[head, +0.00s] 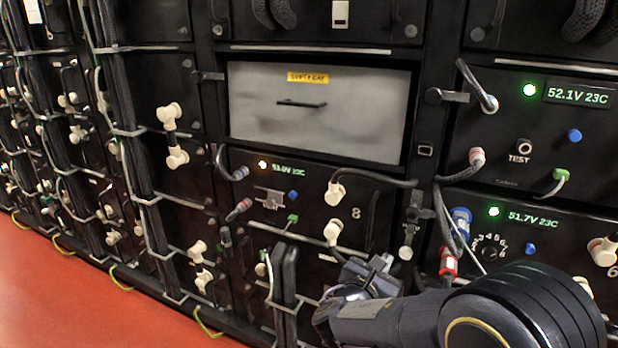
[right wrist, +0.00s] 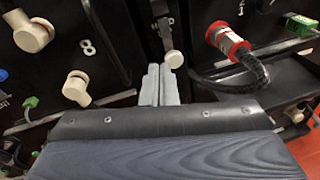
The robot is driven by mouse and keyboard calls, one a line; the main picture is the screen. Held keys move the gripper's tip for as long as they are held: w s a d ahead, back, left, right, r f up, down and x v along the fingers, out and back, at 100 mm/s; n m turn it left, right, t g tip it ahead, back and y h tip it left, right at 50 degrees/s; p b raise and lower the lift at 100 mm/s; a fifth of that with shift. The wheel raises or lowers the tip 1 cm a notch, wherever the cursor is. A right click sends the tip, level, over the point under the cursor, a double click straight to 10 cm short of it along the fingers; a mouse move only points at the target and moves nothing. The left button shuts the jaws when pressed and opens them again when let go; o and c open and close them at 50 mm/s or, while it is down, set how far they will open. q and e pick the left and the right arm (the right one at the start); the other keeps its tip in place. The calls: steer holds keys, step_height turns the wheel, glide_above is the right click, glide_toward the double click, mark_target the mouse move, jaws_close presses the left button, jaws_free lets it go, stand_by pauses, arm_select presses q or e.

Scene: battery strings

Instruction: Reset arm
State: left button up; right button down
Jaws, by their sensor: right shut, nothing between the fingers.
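My right arm comes in from the lower right of the head view, and its gripper (head: 380,264) is in front of the battery rack, below the module marked 8. In the right wrist view the two pale fingers of the right gripper (right wrist: 160,84) lie side by side, shut and empty. A cream round knob (right wrist: 174,59) on a dark latch shows just beyond the fingertips; I cannot tell whether they touch. My left gripper is in neither view.
A grey panel with a yellow label (head: 316,107) is above the module marked 8. A red connector (head: 448,265) and blue connector (head: 461,220) hang right of the gripper. Cream plugs (head: 333,232) stick out nearby. Red floor (head: 90,290) lies open at lower left.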

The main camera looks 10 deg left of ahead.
steer(key=s+d+f+m+g+y, duration=0.1)
steer(key=s+d+f+m+g, duration=0.1)
steer(key=s+d+m+g, duration=0.45)
steer(key=s+d+f+m+g, duration=0.2)
steer(key=s+d+m+g, duration=0.2)
steer(key=s+d+m, duration=0.65)
steer(key=s+f+m+g+y, duration=0.1)
steer(key=s+m+y, duration=0.5)
steer(key=s, duration=0.4)
steer(key=s+a+r+m+t+y, duration=0.2)
steer(key=s+a+m+y, duration=0.25)
steer(key=s+m, duration=0.2)
step_height(320, 180, up, 21)
steer(key=a+p, duration=0.1)
steer(key=p, duration=1.9)
steer(key=shift+w+m+p, duration=0.2)
steer(key=shift+m+p, duration=0.2)
steer(key=shift+m, duration=0.05)
